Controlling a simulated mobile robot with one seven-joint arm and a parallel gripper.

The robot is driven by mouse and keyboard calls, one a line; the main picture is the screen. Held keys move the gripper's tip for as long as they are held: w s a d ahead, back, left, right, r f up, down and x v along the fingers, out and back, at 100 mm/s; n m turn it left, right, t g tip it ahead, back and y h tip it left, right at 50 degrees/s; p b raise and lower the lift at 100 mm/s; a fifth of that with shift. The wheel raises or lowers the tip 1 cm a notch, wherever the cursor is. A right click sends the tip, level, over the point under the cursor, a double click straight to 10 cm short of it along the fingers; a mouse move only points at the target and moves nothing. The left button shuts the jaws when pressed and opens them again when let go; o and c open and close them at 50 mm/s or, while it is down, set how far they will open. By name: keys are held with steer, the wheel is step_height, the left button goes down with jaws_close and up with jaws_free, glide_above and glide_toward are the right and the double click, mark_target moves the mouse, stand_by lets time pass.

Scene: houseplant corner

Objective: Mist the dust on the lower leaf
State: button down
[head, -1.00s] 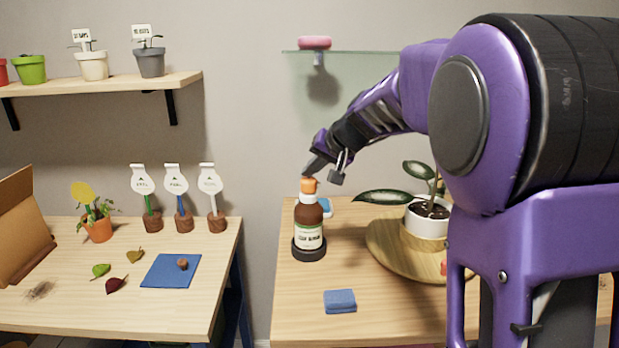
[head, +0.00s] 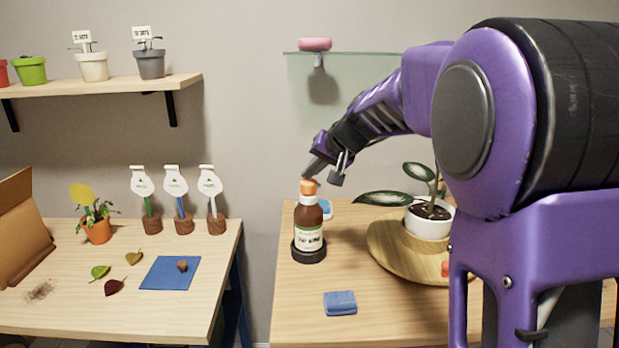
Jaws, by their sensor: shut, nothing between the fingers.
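A brown bottle (head: 309,222) with a white collar, an orange top and a pale label stands upright in a dark round base (head: 308,250) on the right table. My gripper (head: 309,177) is shut, with its fingertips at the bottle's orange top; I cannot tell if they press on it. A plant in a white pot (head: 428,222) stands on a round wooden board (head: 385,252). Its lower leaf (head: 383,198) is dark green with a pale edge and reaches left toward the bottle. Dust on it is too small to make out. My arm hides the plant's right side.
A folded blue cloth (head: 340,302) lies at the front of the right table, and a blue item (head: 327,208) is behind the bottle. A glass shelf (head: 370,66) hangs above. The left table (head: 190,310) stands across a gap.

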mark_target(311, 183)
steer(key=shift+r+p, duration=2.15)
steer(key=shift+r, duration=0.95)
steer(key=shift+f, duration=0.1)
